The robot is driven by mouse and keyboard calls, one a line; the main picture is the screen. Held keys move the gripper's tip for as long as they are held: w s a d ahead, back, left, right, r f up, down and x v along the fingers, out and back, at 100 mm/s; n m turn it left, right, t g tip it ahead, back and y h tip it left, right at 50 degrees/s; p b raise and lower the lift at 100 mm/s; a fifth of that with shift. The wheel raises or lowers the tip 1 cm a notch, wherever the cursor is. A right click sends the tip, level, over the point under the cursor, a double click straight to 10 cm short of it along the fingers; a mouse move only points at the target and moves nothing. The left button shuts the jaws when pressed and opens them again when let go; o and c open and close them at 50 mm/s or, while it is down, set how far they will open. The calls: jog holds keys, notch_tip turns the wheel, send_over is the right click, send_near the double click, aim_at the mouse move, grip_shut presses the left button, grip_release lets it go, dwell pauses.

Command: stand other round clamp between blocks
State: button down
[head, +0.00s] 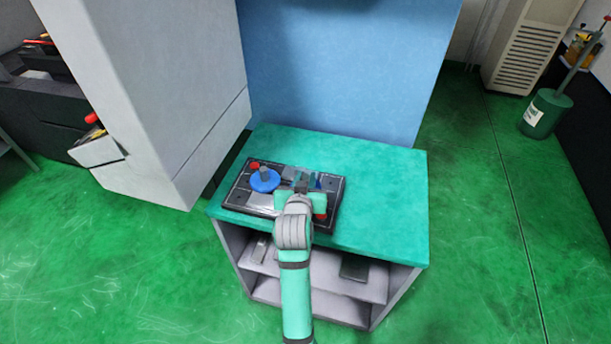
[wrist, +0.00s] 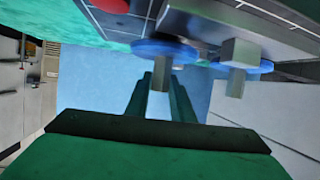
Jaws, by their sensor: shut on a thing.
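My gripper (head: 302,182) is over the right half of the black plate (head: 236,200). In the wrist view, its two fingers (wrist: 160,82) are shut on the grey square post of a round clamp (wrist: 165,50) with a blue disc. The disc lies beyond the fingertips, close to the plate; I cannot tell whether it touches. Another round clamp (head: 264,183), blue with a grey post, stands upright on the plate's left part; it also shows in the wrist view (wrist: 250,67). A grey block (wrist: 225,28) lies near both discs. In the head view my gripper hides most of the held clamp.
The plate lies on the teal top (head: 385,195) of a low cabinet, whose right side is clear. Red knobs (head: 255,165) sit at the plate's corners. A blue panel (head: 345,75) rises behind, and a tall grey cabinet (head: 160,90) stands at left.

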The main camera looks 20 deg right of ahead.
dwell(0.3)
jog(key=c, duration=1.5)
grip_release()
jog(key=shift+o, duration=0.2)
jog(key=shift+f, duration=0.15)
notch_tip(320, 180, up, 11)
jog(key=shift+s, duration=0.15)
